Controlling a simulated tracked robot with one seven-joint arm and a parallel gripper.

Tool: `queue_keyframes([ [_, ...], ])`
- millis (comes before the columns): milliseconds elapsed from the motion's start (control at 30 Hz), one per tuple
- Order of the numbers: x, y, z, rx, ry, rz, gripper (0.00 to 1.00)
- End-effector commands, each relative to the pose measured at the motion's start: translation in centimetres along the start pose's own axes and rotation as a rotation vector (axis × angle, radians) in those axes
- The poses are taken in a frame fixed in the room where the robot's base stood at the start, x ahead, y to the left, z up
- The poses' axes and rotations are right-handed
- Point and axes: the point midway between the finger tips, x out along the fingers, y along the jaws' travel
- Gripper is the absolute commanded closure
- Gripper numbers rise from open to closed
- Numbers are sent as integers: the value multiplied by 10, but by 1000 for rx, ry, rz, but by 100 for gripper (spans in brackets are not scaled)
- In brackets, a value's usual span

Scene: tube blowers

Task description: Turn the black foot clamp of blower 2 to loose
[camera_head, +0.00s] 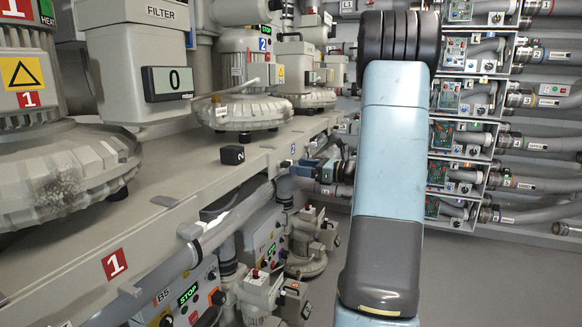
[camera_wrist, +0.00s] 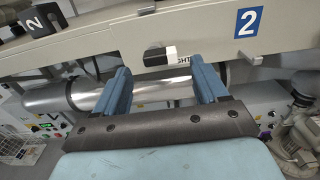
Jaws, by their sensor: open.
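In the wrist view, a small block with a dark top and a pale front (camera_wrist: 158,54) sits on the face of the grey beam. It appears to be the foot clamp. Lettering beside it ends in "HT"; the rest is hidden behind the block. My gripper (camera_wrist: 160,67) is open, with one blue finger on each side of the block in the picture and clear gaps to both. I cannot tell how near the fingertips are in depth. Blower 2 (camera_head: 243,110) stands on the beam.
A blue "2" plate (camera_wrist: 248,22) is right of the clamp. A shiny pipe (camera_wrist: 75,98) runs below the beam. Blower 1 (camera_head: 60,165) is nearest.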

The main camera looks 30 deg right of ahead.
Motion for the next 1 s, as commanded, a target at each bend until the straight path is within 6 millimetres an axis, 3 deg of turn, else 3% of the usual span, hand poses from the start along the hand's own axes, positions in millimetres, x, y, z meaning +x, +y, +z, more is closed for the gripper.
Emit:
queue_keyframes([
  [100, 18, 1, 0, 0, 0, 2, 28],
  [300, 35, 0, 0, 0, 0, 0, 28],
  [667, 39, 0, 0, 0, 0, -1, 28],
  [1000, 39, 0, 0, 0, 0, -1, 58],
])
